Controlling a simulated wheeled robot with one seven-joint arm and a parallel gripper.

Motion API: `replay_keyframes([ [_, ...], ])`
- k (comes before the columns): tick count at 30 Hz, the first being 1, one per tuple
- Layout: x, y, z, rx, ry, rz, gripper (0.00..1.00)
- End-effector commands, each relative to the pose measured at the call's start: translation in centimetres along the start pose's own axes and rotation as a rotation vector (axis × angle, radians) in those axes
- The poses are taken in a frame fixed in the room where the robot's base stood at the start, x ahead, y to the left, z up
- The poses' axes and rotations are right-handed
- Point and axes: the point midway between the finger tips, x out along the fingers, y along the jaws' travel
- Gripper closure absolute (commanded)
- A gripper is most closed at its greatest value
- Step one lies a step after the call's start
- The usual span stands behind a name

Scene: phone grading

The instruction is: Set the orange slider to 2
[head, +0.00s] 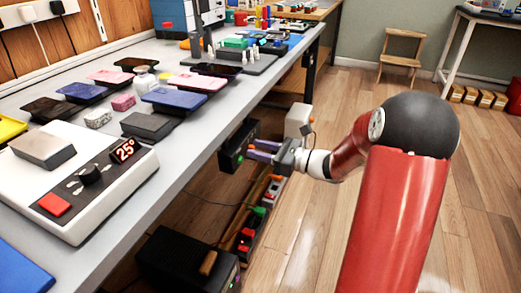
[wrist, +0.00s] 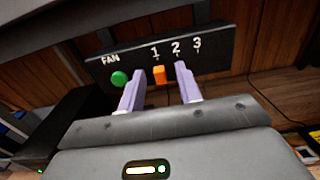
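The orange slider (wrist: 160,75) is on a black panel (wrist: 228,52) marked FAN, with the numbers 1, 2 and 3. It sits below the 1, left of the 2. A round green button (wrist: 119,79) is to its left. My gripper (wrist: 159,71) is open, with one lavender finger left of the slider and the other to its right, below the 2. I cannot tell whether either finger touches the slider. In the head view my gripper (head: 262,150) reaches the dark panel box (head: 236,146) below the table edge; the slider is not discernible there.
The panel is beneath the workbench (head: 205,148), whose top holds several phones and a white device (head: 60,195) with a 25° display. A black box (head: 185,262) and a tray of coloured items (head: 255,222) are below. Wooden floor (head: 300,240) is open to the right.

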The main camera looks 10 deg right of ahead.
Motion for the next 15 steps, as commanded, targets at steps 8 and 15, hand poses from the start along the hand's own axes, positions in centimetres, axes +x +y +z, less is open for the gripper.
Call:
replay_keyframes([
  [8, -0.02, 0.02, 0.0, 0.0, 0.0, 0.001, 0.92],
  [15, -0.03, 0.03, 0.0, 0.0, 0.0, 0.001, 1.0],
])
